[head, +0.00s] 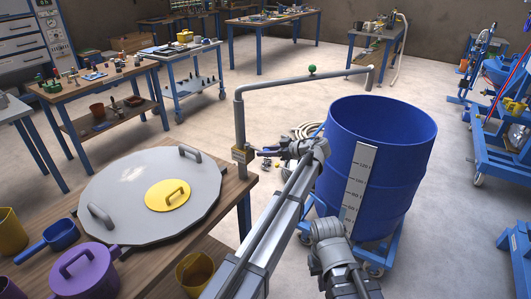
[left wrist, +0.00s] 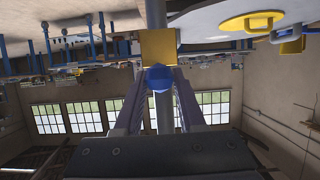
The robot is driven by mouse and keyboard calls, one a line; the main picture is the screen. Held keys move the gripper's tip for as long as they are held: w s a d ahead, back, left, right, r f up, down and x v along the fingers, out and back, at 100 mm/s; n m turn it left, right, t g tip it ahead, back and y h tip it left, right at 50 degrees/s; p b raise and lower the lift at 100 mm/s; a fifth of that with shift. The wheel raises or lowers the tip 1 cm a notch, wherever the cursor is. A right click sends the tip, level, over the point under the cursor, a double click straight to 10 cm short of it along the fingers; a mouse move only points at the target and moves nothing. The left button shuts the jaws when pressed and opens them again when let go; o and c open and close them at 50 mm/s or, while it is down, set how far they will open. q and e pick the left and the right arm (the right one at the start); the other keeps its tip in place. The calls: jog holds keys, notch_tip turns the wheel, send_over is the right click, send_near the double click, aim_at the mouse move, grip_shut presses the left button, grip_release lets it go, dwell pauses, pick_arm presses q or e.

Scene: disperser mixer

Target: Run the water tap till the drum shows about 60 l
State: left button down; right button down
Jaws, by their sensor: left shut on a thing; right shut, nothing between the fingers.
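The grey tap pipe (head: 239,115) rises by the table edge. Its spout (head: 369,82) reaches over the blue drum (head: 378,125); I see no stream below it. My left gripper (head: 266,152) is at the yellow tap body (head: 239,154). In the left wrist view its fingers are shut on the blue tap handle (left wrist: 158,78), in front of the yellow body (left wrist: 158,46). The drum's white scale (head: 358,178) shows 120 near its top; its lower end is partly covered and I cannot read a level. My right wrist (head: 330,232) is before the drum; its fingers are hidden.
The near table (head: 228,190) holds a large grey lid (head: 120,195) with a yellow hatch, a purple pot (head: 85,275) and a blue scoop (head: 50,240). The drum stands on a blue wheeled dolly (head: 393,248).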

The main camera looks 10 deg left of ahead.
dwell(0.3)
pick_arm(q)
jog(key=c, duration=0.5)
grip_release()
pick_arm(e)
jog(key=shift+r, duration=0.1)
